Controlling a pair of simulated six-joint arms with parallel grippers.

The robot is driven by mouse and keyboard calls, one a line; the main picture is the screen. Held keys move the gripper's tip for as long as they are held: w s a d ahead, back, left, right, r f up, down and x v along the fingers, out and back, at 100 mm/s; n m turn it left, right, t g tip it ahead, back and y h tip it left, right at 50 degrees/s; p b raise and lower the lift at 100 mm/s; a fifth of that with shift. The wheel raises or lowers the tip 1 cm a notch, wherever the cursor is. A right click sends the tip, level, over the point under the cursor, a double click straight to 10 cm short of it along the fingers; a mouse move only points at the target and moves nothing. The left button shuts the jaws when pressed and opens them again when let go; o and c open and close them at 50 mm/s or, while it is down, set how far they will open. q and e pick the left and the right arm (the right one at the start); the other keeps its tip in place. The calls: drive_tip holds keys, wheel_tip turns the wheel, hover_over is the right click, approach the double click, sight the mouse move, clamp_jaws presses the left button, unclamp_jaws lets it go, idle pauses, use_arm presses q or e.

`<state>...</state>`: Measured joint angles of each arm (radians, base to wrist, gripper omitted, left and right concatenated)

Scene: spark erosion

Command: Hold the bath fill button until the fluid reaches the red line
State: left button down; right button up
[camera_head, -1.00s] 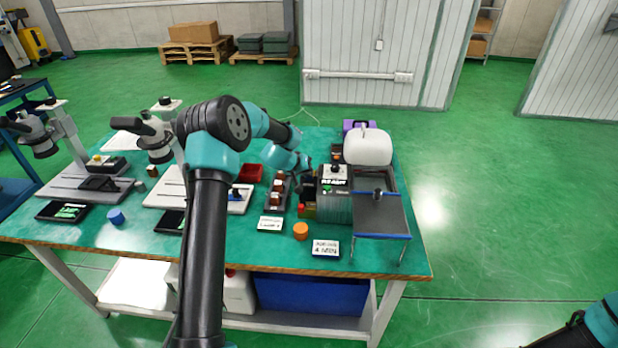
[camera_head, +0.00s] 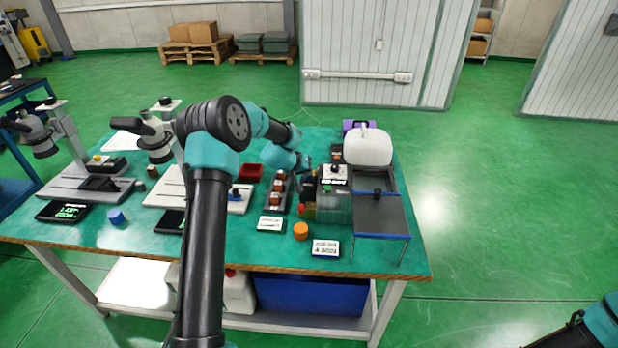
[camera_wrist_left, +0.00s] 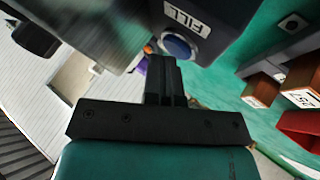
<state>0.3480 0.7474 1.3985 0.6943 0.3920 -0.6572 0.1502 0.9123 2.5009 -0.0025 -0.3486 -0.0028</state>
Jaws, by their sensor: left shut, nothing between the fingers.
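The erosion machine's bath (camera_head: 337,207) is a grey see-through tank on the right part of the green bench. The blue round fill button (camera_wrist_left: 177,46), beside a white FILL label (camera_wrist_left: 187,18), shows in the left wrist view on a grey housing. My left gripper (camera_wrist_left: 163,62) is shut and empty, its fingertips right at the lower edge of the button. I cannot tell whether they press it. In the head view this gripper (camera_head: 309,187) is small, at the left side of the machine. The red line and fluid level are too small to make out. My right gripper is out of view.
A white canister (camera_head: 367,147) stands behind the machine, and a grey tray stand (camera_head: 380,215) is to its right. An orange cap (camera_head: 300,231) and cards lie in front. A rack of brown blocks (camera_head: 278,192) and microscopes (camera_head: 157,140) stand to the left.

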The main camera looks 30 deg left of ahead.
use_arm(q)
drive_tip(key=shift+r, duration=0.8)
drive_tip(key=shift+r, duration=2.55)
